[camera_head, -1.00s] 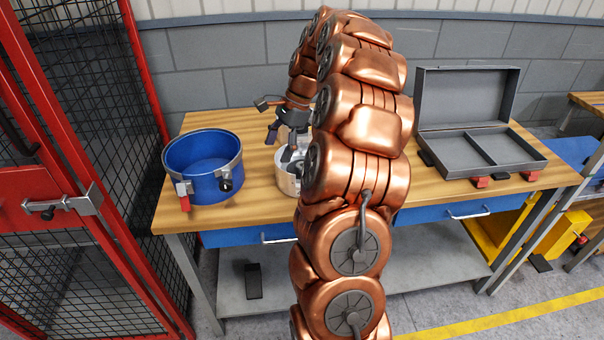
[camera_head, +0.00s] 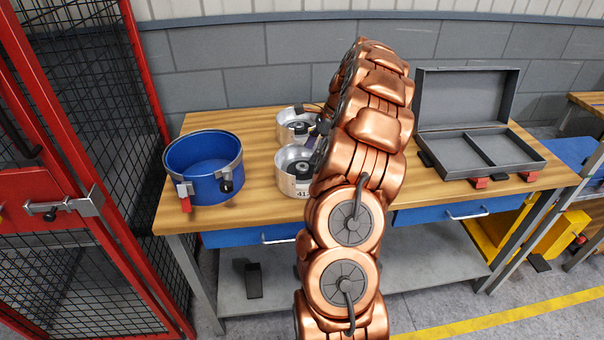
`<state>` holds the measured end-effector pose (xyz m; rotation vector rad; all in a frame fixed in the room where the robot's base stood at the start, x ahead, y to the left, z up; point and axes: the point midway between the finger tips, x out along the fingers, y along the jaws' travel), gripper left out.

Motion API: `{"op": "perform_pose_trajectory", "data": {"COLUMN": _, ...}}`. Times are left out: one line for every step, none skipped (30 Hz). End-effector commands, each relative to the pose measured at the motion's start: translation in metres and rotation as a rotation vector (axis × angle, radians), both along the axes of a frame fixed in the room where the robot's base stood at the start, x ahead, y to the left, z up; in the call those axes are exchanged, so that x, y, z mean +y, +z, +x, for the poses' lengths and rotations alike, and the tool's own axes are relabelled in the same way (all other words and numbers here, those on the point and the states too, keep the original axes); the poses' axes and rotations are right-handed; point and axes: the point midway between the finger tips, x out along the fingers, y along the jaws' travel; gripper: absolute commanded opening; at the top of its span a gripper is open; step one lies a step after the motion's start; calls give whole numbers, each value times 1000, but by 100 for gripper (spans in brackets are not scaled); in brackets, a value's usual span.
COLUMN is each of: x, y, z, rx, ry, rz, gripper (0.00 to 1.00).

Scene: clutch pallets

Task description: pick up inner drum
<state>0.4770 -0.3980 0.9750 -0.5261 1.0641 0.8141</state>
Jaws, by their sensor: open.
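Two silver round drums with dark hubs inside stand upright on the wooden workbench (camera_head: 250,150). The front drum (camera_head: 287,184) carries a dark number starting with 41. The rear drum (camera_head: 284,134) stands just behind it. I cannot tell which one is the inner drum. My gripper (camera_head: 322,125) is mostly hidden behind my copper arm. Only a small dark part shows, just right of the rear drum. It is open, and nothing is seen in it. My arm covers the right edge of the front drum.
A blue drum (camera_head: 207,188) with a metal band and a red-handled clamp stands left on the bench. An open grey case (camera_head: 468,137) lies at the right. A red-framed mesh cage (camera_head: 150,90) stands at the left. The bench between drums and blue drum is clear.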

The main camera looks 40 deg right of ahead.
Motion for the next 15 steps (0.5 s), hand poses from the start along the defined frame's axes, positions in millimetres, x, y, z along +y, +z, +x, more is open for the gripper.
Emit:
{"op": "perform_pose_trajectory", "data": {"x": 2, "y": -1, "z": 1, "rx": 1, "ry": 0, "rz": 1, "gripper": 70}}
{"op": "perform_pose_trajectory", "data": {"x": 3, "y": -3, "z": 1, "rx": 1, "ry": 0, "rz": 1, "gripper": 70}}
{"op": "perform_pose_trajectory", "data": {"x": 4, "y": -5, "z": 2, "rx": 1, "ry": 0, "rz": 1, "gripper": 70}}
{"op": "perform_pose_trajectory", "data": {"x": 5, "y": -7, "z": 3, "rx": 1, "ry": 1, "rz": 1, "gripper": 70}}
{"op": "perform_pose_trajectory", "data": {"x": 7, "y": -10, "z": 4, "rx": 2, "ry": 1, "rz": 2, "gripper": 70}}
{"op": "perform_pose_trajectory", "data": {"x": 9, "y": -13, "z": 5, "rx": 1, "ry": 2, "rz": 2, "gripper": 70}}
{"op": "perform_pose_trajectory", "data": {"x": 11, "y": -16, "z": 6, "rx": 2, "ry": 2, "rz": 1, "gripper": 70}}
{"op": "perform_pose_trajectory", "data": {"x": 12, "y": -20, "z": 7, "rx": 1, "ry": 2, "rz": 1, "gripper": 70}}
{"op": "perform_pose_trajectory", "data": {"x": 15, "y": -26, "z": 9, "rx": 3, "ry": 3, "rz": 3, "gripper": 70}}
{"op": "perform_pose_trajectory", "data": {"x": 16, "y": -30, "z": 9, "rx": 3, "ry": 3, "rz": 4, "gripper": 70}}
{"op": "perform_pose_trajectory", "data": {"x": 17, "y": -33, "z": 10, "rx": 3, "ry": 4, "rz": 4, "gripper": 70}}
{"op": "perform_pose_trajectory", "data": {"x": 18, "y": -37, "z": 11, "rx": 2, "ry": 3, "rz": 1, "gripper": 70}}
{"op": "perform_pose_trajectory", "data": {"x": 18, "y": -39, "z": 12, "rx": 0, "ry": 2, "rz": 0, "gripper": 70}}
{"op": "perform_pose_trajectory", "data": {"x": 18, "y": -40, "z": 13, "rx": -1, "ry": 1, "rz": -2, "gripper": 70}}
{"op": "perform_pose_trajectory", "data": {"x": 18, "y": -42, "z": 13, "rx": -1, "ry": 1, "rz": -2, "gripper": 70}}
